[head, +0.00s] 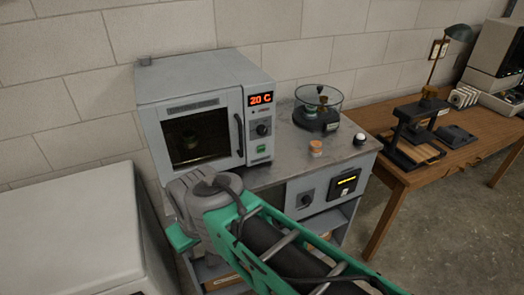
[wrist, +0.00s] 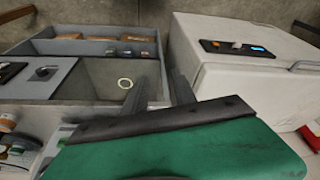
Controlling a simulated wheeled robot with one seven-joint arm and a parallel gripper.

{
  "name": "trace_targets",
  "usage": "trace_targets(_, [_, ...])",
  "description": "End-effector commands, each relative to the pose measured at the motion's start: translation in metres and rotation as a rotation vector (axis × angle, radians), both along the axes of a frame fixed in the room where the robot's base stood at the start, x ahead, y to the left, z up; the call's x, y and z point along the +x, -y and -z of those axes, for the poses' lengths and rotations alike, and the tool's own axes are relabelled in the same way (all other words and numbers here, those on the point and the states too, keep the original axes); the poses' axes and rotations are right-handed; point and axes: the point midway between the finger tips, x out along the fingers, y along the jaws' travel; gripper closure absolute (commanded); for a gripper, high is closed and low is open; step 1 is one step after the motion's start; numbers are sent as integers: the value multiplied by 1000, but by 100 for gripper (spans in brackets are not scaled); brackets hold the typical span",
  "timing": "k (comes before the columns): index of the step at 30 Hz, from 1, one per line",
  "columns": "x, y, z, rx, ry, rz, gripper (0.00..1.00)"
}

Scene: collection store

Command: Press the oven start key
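The oven (head: 205,120) is a grey box with a dark window on the bench in the head view. Its door is closed and its display (head: 261,98) reads 20 C in red. Below a dark dial (head: 263,129) is the green start key (head: 261,149), unobstructed. My gripper (wrist: 157,88) shows in the wrist view with its two dark fingers apart and nothing between them. In the head view my arm's end is low in front of the bench, below and left of the key; the fingers are hidden there. The oven is not identifiable in the wrist view.
A white chest (head: 75,225) stands left, also in the wrist view (wrist: 235,95). A wooden table (head: 460,155) with instruments stands right. Open shelving (wrist: 95,48) shows in the wrist view.

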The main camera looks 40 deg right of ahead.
Motion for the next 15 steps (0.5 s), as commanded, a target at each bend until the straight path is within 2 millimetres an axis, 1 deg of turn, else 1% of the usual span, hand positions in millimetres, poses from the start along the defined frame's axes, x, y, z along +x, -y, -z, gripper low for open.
trace_targets(1, [0, 0, 0, 0, 0, 0, 72])
trace_targets(11, [0, 0, 0, 0, 0, 0, 99])
trace_targets(15, [0, 0, 0, 0, 0, 0, 100])
